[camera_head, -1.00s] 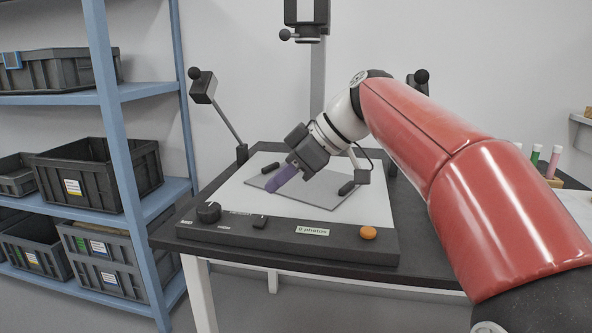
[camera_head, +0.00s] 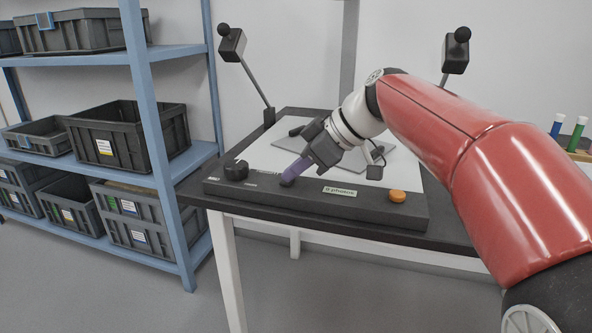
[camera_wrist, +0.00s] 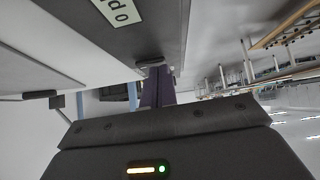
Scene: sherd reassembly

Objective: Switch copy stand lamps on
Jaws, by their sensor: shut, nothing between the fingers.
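The copy stand's two lamps are dark heads on thin arms, the left lamp (camera_head: 232,45) and the right lamp (camera_head: 456,52); neither shows a visible glow. The black front panel (camera_head: 325,205) carries a round black knob (camera_head: 236,170), a photo-count label (camera_head: 340,192) and an orange button (camera_head: 397,196). My gripper (camera_head: 288,181), with purple fingers, is shut and empty, its tips at the panel between knob and label. They hide the small black switch there in the head view. In the wrist view, a small dark block (camera_wrist: 150,63) sits at the fingertips (camera_wrist: 157,72); contact is unclear.
The white board (camera_head: 262,158) with a grey sheet (camera_head: 402,160) lies behind the panel, partly behind my arm. A blue shelf rack (camera_head: 160,140) with grey crates stands left. Capped tubes (camera_head: 577,134) stand at the right. The dark table edge (camera_head: 330,230) runs in front.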

